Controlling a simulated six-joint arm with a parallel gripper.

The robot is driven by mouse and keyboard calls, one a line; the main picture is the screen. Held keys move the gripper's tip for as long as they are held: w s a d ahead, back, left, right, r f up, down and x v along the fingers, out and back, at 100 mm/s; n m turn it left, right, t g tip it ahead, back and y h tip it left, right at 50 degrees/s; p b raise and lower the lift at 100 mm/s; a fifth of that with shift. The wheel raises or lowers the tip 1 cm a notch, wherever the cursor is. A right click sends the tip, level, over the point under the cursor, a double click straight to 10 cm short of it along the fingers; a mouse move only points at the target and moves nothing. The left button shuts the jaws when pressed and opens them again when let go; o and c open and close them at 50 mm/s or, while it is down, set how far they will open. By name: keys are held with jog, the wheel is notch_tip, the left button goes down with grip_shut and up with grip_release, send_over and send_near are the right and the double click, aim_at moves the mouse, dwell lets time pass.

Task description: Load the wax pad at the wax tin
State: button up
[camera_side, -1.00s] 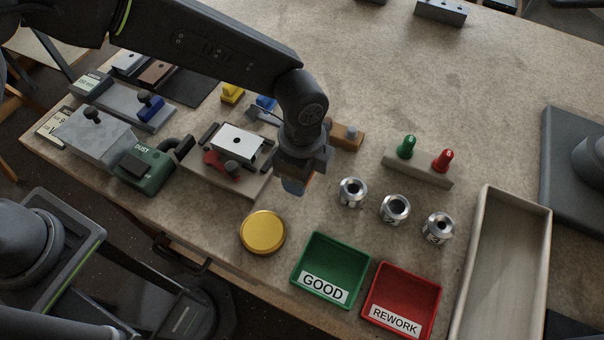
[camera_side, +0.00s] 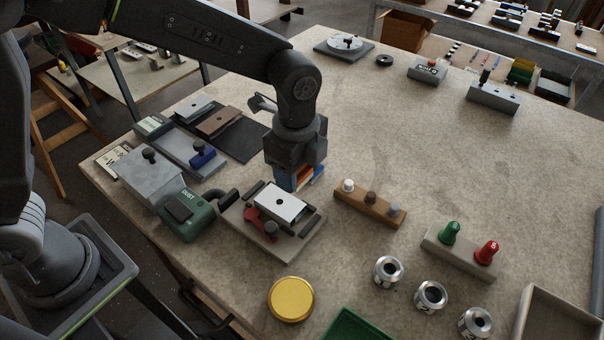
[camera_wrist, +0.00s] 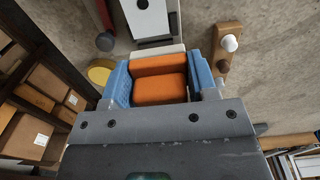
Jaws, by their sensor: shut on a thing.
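My gripper (camera_side: 296,181) is shut on an orange block with a pale edge, which I take to be the wax pad (camera_wrist: 160,88). The blue fingers grip it from both sides in the wrist view. In the side view only slivers of the pad (camera_side: 314,180) show below the gripper. It hangs above the table, just behind the fixture with the white plate as pictured. The wax tin (camera_side: 291,299), round and gold-yellow, stands apart at the front of the table. It also shows at left in the wrist view (camera_wrist: 100,74).
The fixture (camera_side: 280,203) carries a white plate and a red clamp. A green DUST box (camera_side: 187,215) is to its left. A wooden peg block (camera_side: 369,203) stands right. Several metal cans, a green tray (camera_side: 357,326) and a green-and-red-knobbed block (camera_side: 460,252) lie further right.

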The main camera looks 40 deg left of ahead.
jog(key=o, duration=0.3)
jog(key=shift+c, duration=1)
send_near(292, 298)
jog(key=shift+w+a+f, duration=0.15)
jog(key=shift+w+a, duration=0.05)
jog(key=shift+w, duration=0.15)
jog(key=shift+s+d+f, duration=0.1)
jog(key=shift+s+d, duration=0.05)
jog(key=shift+s, duration=0.15)
jog(key=shift+f, duration=2.95)
